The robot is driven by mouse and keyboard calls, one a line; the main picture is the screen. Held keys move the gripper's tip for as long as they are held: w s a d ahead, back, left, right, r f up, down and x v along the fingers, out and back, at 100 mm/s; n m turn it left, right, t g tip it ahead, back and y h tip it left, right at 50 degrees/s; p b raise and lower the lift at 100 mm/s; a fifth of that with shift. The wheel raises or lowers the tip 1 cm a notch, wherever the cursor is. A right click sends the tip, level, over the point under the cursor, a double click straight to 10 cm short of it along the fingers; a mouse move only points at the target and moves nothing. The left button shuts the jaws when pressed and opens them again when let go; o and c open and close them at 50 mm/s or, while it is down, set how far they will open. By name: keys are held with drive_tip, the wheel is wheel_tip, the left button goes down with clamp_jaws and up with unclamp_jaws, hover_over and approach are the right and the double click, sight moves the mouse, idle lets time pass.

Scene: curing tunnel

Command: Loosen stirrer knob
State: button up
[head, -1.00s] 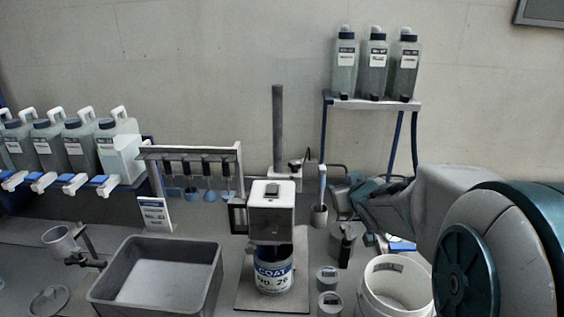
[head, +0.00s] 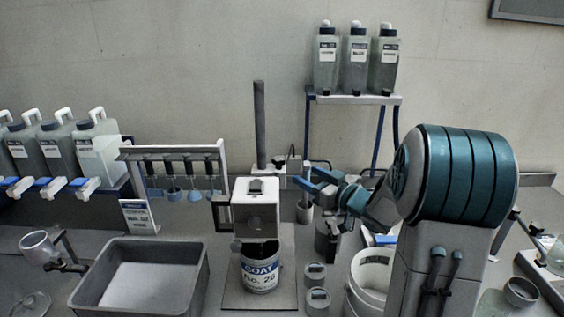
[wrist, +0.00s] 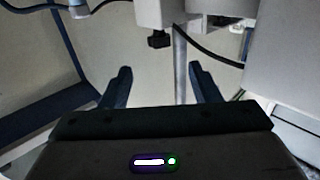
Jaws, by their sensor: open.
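The stirrer has a white motor head (head: 255,210) on a dark upright post (head: 260,125), over a can labelled COAT No. 26 (head: 260,270). A small black knob (wrist: 159,40) hangs under a white block in the wrist view, ahead of my fingertips and roughly centred between them. I take it for the stirrer knob; in the head view it is too small to make out surely beside the clamp at the post. My gripper (head: 303,179) is open and empty, to the right of the post and clamp, with its blue fingers pointing left. It also shows in the wrist view (wrist: 159,72).
A shelf (head: 350,98) with three bottles stands behind my arm. A white bucket (head: 368,275) and small lidded pots (head: 316,272) stand below the gripper. A rack of hanging tools (head: 180,155) and a grey tray (head: 140,280) are to the left.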

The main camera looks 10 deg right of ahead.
sight(283, 163)
drive_tip(key=p+x, duration=0.2)
drive_tip(key=x, duration=0.9)
drive_tip(key=shift+w, duration=0.1)
drive_tip(key=c, duration=1)
